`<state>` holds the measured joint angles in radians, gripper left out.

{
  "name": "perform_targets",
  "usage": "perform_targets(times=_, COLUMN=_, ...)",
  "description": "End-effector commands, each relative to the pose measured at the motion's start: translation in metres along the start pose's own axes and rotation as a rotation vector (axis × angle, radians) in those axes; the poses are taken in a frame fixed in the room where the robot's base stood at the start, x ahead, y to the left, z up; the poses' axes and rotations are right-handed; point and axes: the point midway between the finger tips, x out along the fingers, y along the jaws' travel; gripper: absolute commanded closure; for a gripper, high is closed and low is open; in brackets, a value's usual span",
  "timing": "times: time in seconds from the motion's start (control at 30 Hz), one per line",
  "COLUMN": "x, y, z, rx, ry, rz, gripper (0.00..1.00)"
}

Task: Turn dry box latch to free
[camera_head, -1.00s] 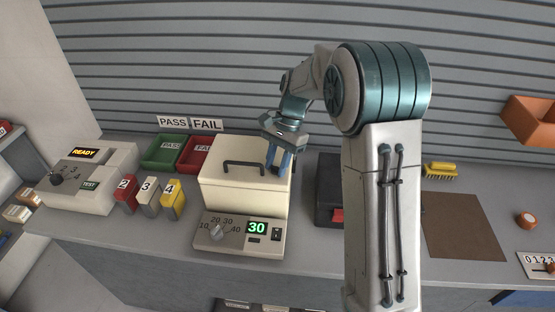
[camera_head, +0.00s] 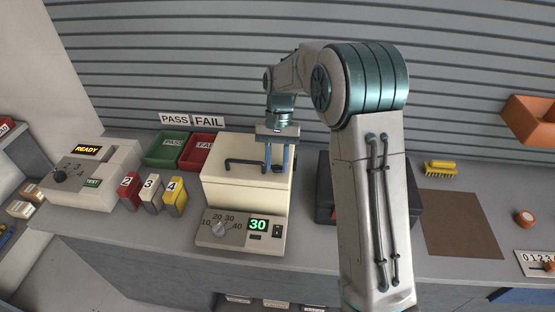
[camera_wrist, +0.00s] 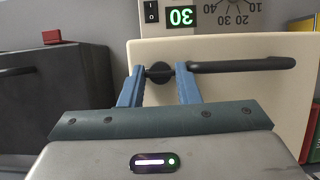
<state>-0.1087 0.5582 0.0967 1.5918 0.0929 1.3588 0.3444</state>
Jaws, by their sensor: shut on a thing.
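The dry box, a cream box (camera_head: 245,191) with a black bar handle (camera_head: 243,162) on its lid, stands on the bench behind a dial panel. The latch (camera_wrist: 158,71) is a small dark round knob with a short bar, beside the handle's end in the wrist view. My gripper (camera_head: 276,170) points down over the lid's right part. Its two blue fingers are shut on the latch, one at each side, also seen in the wrist view (camera_wrist: 160,87). The latch's bar lies across between the fingers, roughly in line with the handle. The fingers partly hide it in the head view.
The front panel (camera_head: 240,230) has a dial and a green display reading 30. A black box (camera_head: 325,195) stands close to the right. Green (camera_head: 165,150) and red (camera_head: 199,153) bins stand left behind, with numbered blocks (camera_head: 151,194) in front.

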Motion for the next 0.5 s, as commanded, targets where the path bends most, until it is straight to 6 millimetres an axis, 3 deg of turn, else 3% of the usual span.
perform_targets(times=0.37, x=0.0016, y=-0.0005, z=0.0015, rx=-0.006, ry=-0.007, rz=0.003, gripper=0.93)
perform_targets(times=0.4, x=0.0016, y=-0.0005, z=0.0015, rx=-0.006, ry=-0.007, rz=0.003, gripper=0.68)
perform_targets(times=0.47, x=0.0016, y=-0.0006, z=0.0014, rx=-0.005, ry=-0.007, rz=0.003, gripper=0.51)
perform_targets(times=0.5, x=0.0016, y=-0.0009, z=0.0014, rx=-0.006, ry=-0.007, rz=0.002, gripper=0.49)
